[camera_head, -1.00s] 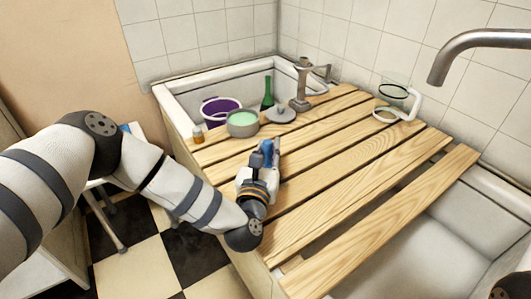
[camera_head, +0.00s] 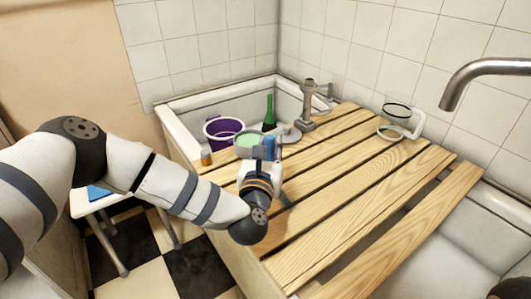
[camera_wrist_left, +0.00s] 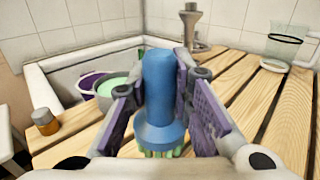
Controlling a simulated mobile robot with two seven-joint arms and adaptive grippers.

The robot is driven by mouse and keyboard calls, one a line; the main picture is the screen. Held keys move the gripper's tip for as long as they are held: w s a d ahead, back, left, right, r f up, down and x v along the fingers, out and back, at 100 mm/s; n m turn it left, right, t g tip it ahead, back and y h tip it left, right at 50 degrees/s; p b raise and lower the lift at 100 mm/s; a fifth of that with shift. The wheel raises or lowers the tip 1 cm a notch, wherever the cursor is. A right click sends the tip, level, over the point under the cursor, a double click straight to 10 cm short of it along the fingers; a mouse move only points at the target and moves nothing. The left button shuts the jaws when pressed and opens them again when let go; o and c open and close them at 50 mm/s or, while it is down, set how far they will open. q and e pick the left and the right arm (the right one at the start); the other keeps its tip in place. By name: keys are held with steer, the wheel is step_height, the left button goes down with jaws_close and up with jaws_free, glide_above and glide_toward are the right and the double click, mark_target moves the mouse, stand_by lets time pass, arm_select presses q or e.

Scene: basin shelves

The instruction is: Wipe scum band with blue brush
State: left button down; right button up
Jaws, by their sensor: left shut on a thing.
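A blue brush (camera_wrist_left: 158,85) with green bristles stands upright between the fingers of my left gripper (camera_wrist_left: 158,98) in the left wrist view. The bristles point down, and the gripper is shut on the brush. In the head view my left gripper (camera_head: 262,166) holds the blue brush (camera_head: 271,148) over the left end of the slatted wooden board, just in front of the grey pot. I cannot make out a distinct scum band on the white basin (camera_head: 178,127). The pot, gripper and brush hide part of the basin. My right gripper is not in view.
The grey pot (camera_head: 247,153) with green contents, a small amber jar (camera_head: 206,158) and a metal stand (camera_head: 308,105) are near the brush. A purple bucket (camera_head: 222,133) and green bottle (camera_head: 269,115) are behind. A glass (camera_head: 396,113) stands farther right. The wooden board (camera_head: 350,185) is mostly clear.

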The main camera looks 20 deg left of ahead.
arm_select(q)
steer(key=shift+r+p, duration=0.4)
steer(key=shift+r, duration=0.85)
